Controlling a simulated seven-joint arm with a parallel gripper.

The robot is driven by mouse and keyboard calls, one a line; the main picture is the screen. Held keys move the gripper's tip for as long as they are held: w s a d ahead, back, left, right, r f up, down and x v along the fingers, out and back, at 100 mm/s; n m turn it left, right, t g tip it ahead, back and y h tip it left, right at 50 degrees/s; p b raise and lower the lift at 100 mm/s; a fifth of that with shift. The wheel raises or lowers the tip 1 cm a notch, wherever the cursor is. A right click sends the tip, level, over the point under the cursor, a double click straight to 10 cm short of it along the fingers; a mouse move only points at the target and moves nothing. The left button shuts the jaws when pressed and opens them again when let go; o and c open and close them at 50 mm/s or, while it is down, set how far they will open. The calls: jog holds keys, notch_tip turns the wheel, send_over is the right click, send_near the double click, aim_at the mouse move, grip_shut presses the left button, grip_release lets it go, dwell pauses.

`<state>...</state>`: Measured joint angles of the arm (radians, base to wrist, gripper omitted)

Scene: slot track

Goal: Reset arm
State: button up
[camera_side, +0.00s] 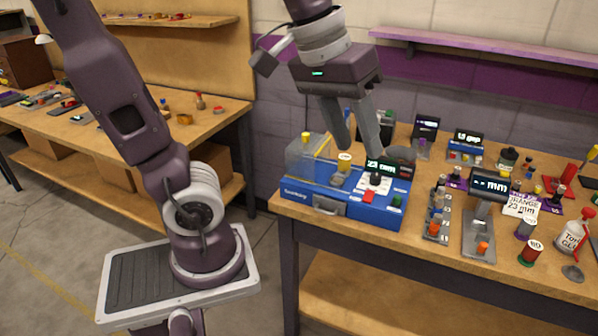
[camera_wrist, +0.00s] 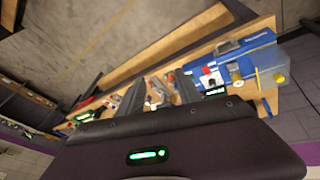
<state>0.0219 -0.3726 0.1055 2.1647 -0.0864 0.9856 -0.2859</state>
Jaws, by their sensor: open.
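My gripper (camera_side: 362,148) hangs above the back part of the blue machine on the workbench, fingers pointing down. Its two grey fingers are apart and I see nothing between them. In the wrist view the fingers of my gripper (camera_wrist: 155,95) reach forward over the bench, again with a gap. The blue machine (camera_side: 291,188) has a clear cover at its left, a small display reading "23 mm", and red and green buttons on its front. It also shows in the wrist view (camera_wrist: 245,42), at the right. The fingers hide part of the machine's back.
Right of the machine stand a rack (camera_side: 437,215) of small parts and a grey gauge stand (camera_side: 478,240) with an orange piece at its base. A purple shelf (camera_side: 480,52) runs along the wall behind.

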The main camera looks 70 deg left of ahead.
jog(key=s+f+m+t+y, duration=0.1)
jog(key=s+f+m, duration=0.3)
jog(key=s, duration=0.5)
jog(key=shift+d+f+m, duration=0.15)
jog(key=shift+d+m, duration=0.05)
jog(key=shift+m, duration=0.1)
jog(key=shift+w, duration=0.1)
